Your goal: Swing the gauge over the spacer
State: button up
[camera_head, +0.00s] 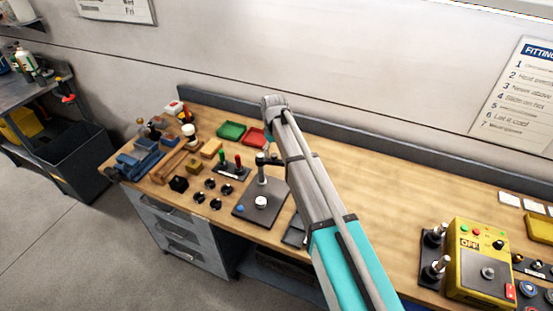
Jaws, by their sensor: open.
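A dark square base plate (272,213) lies on the bench, left of my arm. The gauge stand (262,172) rises from its back part as a metal post with a dark head and a short side arm near the top. A small white round piece (261,202), perhaps the spacer, sits on the plate in front of the post. A blue round piece (240,208) is at the plate's left corner. The gauge's dial cannot be made out. My arm crosses the middle of the view, close to the right of the stand. My gripper is not visible.
Left of the plate are several black round pieces (213,193) and a rack with red and green handles (231,168). Green (231,130) and red (252,137) trays lie behind. A yellow control box (480,265) stands right.

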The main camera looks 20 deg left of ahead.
jog(key=shift+f+b, duration=0.75)
jog(key=shift+f, duration=0.25)
grip_shut()
jog(key=shift+d, duration=0.3)
jog(key=shift+a, duration=0.15)
jog(key=shift+w, duration=0.1)
